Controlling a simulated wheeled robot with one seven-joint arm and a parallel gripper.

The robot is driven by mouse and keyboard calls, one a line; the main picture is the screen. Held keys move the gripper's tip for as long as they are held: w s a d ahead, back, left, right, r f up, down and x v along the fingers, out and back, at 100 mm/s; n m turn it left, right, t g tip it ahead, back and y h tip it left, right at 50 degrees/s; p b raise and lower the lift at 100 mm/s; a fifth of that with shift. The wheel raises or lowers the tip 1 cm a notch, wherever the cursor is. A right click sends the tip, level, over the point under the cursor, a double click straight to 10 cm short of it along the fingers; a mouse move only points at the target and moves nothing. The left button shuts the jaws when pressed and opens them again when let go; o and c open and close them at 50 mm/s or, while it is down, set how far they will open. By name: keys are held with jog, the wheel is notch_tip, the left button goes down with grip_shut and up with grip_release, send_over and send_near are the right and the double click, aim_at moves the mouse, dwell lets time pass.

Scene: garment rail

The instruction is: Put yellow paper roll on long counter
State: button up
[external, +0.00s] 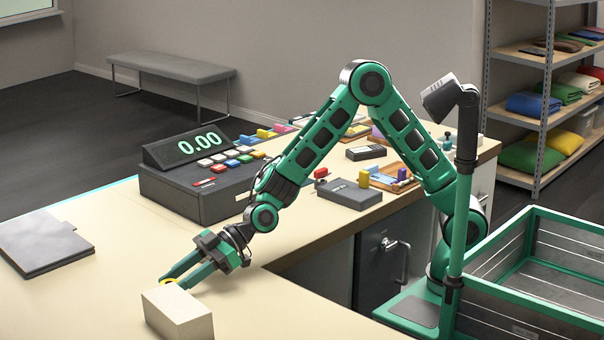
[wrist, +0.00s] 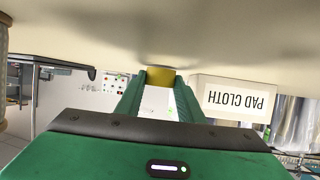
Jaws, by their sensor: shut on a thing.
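The yellow paper roll (wrist: 160,76) is between my fingertips in the wrist view. In the external view only a thin yellow edge of the roll (external: 166,282) shows beside the fingers. My gripper (external: 178,277) is shut on it and points down and left, low over the long counter (external: 95,285). The counter surface (wrist: 150,30) fills the top of the wrist view, which looks upside down. The roll is at or very near that surface; I cannot tell whether it touches.
A white box (external: 180,312) stands close by my fingers; its PAD CLOTH label (wrist: 235,98) shows in the wrist view. A dark folder (external: 42,243) lies at left. A register (external: 190,190) stands behind. The counter between folder and box is clear.

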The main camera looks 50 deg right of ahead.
jog(key=shift+f, duration=0.15)
jog(key=o, duration=1)
jog(key=v, duration=1.2)
jog(key=shift+s, duration=0.1)
